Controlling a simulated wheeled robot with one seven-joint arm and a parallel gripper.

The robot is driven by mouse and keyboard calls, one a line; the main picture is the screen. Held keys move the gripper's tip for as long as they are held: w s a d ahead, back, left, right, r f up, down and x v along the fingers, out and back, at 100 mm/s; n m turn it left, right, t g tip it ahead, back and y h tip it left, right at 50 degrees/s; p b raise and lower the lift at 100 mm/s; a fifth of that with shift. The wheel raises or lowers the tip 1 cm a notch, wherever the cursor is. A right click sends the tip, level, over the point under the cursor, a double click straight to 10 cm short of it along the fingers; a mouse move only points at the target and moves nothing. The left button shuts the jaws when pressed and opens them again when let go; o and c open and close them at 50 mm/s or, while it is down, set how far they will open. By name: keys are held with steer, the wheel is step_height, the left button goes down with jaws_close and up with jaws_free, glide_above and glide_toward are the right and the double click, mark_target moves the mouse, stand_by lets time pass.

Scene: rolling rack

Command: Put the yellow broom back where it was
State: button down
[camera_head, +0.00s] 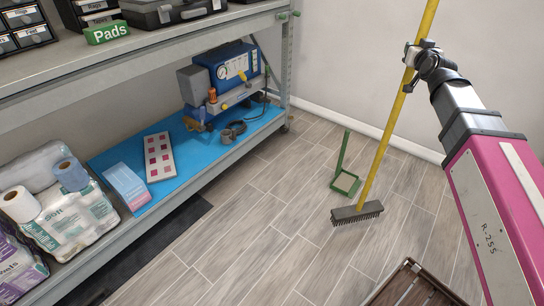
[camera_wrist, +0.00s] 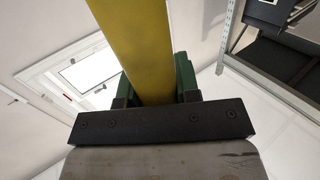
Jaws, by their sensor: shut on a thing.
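The yellow broom (camera_head: 383,145) has a long yellow handle and a dark grey bristle head (camera_head: 357,213). It stands a little tilted, with its head low at or just above the floor; I cannot tell whether it touches. My gripper (camera_head: 414,62) is shut on the upper part of the handle. In the wrist view, the yellow handle (camera_wrist: 140,50) runs between the two dark green fingers of my gripper (camera_wrist: 155,85). The top end of the handle is out of the head view.
A green long-handled dustpan (camera_head: 345,182) stands on the floor behind the broom head. A metal shelf rack (camera_head: 215,165) with a blue mat and a blue machine (camera_head: 232,68) is at left. A brown crate (camera_head: 412,287) sits at the bottom. Tiled floor between is clear.

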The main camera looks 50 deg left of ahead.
steer(key=s+a+n+g+y, duration=0.3)
steer(key=s+a, duration=0.5)
steer(key=s, duration=0.8)
steer(key=s+a+n+g, duration=0.2)
steer(key=s+a+g, duration=0.2)
steer(key=s+a, duration=0.8)
steer(key=s+a+n+g+y, duration=0.25)
steer(key=s+a+g, duration=0.2)
steer(key=s, duration=1.45)
steer(key=w+a+f, duration=0.4)
steer(key=w+f, duration=0.7)
steer(key=shift+f+t, duration=0.35)
steer(key=shift+f, duration=0.05)
steer(key=shift+h, duration=0.25)
steer(key=c, duration=0.8)
jaws_free()
steer(key=shift+f, duration=0.15)
